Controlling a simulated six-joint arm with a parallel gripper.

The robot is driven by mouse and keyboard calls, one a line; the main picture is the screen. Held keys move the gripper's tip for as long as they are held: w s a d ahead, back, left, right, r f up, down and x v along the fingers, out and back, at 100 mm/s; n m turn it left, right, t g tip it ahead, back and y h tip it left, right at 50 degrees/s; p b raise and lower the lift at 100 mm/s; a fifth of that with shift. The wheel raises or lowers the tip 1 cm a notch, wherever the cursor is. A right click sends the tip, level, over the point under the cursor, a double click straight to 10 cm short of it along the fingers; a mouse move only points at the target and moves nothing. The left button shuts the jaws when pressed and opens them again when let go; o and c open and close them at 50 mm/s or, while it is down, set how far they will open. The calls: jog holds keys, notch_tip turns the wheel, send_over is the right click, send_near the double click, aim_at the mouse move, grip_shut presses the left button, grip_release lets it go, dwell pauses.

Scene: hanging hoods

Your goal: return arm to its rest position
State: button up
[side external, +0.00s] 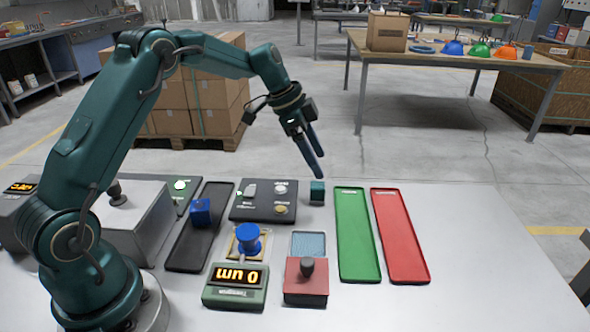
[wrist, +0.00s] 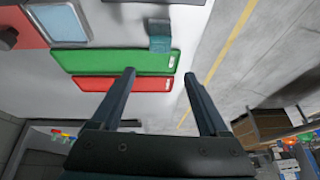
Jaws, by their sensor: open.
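My gripper (side external: 314,158) is raised above the back of the white table (side external: 480,245), open and empty. In the wrist view its two fingers (wrist: 158,78) are spread apart with nothing between them. In the side view a teal cube (side external: 317,192) stands on the table below the gripper, just left of the green tray (side external: 357,235); it also shows in the wrist view (wrist: 159,36). The red tray (side external: 401,236) lies right of the green one. Both trays look empty.
A blue cube (side external: 201,212) sits in the dark tray (side external: 187,250). A black panel (side external: 264,201), a blue knob-shaped piece (side external: 247,239), a display box (side external: 236,287) and a red box with a dark knob (side external: 306,281) stand on the table. The table's right side is clear.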

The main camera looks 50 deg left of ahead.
jog(key=s+d+r+n+t+y, duration=0.1)
jog(key=s+d+r, duration=0.3)
jog(key=s+r, duration=0.25)
jog(key=s+d+r+t, duration=0.1)
jog(key=s+d+r, duration=0.2)
jog(key=s+r, duration=0.35)
jog(key=s+f+n+y, duration=0.1)
jog(key=s+f+n, duration=0.2)
jog(key=s, duration=0.4)
jog(key=s+f+n+y, duration=0.1)
jog(key=s+f+n, duration=0.2)
jog(key=s+n, duration=0.2)
jog(key=shift+s+a+f+n, duration=0.15)
jog(key=shift+s+a+n, duration=0.25)
jog(key=shift+s, duration=0.55)
